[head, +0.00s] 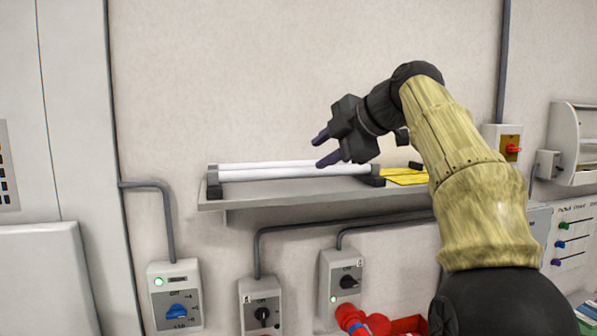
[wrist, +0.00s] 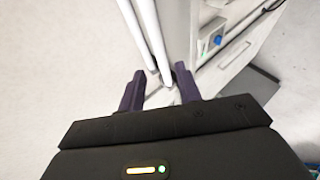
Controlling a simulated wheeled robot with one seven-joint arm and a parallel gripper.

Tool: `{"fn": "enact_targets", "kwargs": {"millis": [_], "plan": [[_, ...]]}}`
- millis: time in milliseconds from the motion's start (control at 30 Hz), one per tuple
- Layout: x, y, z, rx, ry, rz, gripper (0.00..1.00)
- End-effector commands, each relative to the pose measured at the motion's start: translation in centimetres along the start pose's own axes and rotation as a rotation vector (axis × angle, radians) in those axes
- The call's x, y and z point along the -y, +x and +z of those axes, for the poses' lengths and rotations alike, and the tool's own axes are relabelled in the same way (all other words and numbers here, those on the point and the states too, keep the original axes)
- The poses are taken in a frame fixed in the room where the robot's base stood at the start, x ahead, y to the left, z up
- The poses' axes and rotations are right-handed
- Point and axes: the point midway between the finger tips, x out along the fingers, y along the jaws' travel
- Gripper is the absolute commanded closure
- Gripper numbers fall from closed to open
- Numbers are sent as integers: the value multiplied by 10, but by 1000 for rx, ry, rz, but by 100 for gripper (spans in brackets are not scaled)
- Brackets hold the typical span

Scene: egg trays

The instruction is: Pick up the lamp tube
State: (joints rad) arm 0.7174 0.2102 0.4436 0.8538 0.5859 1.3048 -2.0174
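Two white lamp tubes lie side by side on a grey wall shelf (head: 300,191), resting in dark end holders (head: 214,182). In the head view the back tube (head: 265,165) is just behind the front tube (head: 265,174). My gripper (head: 322,150) is open, with its dark purple fingers apart, at the right part of the tubes. In the wrist view the fingers (wrist: 158,88) are spread, and the ends of the left tube (wrist: 137,35) and right tube (wrist: 153,40) show ahead between them. No tube is visibly gripped. Exact clearance to the tubes cannot be told.
A yellow item (head: 405,177) lies on the shelf's right end. Switch boxes (head: 175,295) and conduits are on the wall below. A box with a red switch (head: 511,149) is at the right. The wall above the tubes is clear.

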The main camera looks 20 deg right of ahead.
Motion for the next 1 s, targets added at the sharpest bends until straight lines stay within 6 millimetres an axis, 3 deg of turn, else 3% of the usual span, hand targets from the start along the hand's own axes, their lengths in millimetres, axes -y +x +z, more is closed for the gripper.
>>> {"fn": "enact_targets", "kwargs": {"millis": [200, 400, 800, 1000], "plan": [[-2, 39, -2, -3, 2, -4, 66], [-1, 64, -1, -1, 0, -2, 66], [-1, 68, -1, 0, 1, -1, 66], [-6, 85, -8, -2, 1, -4, 66]]}}
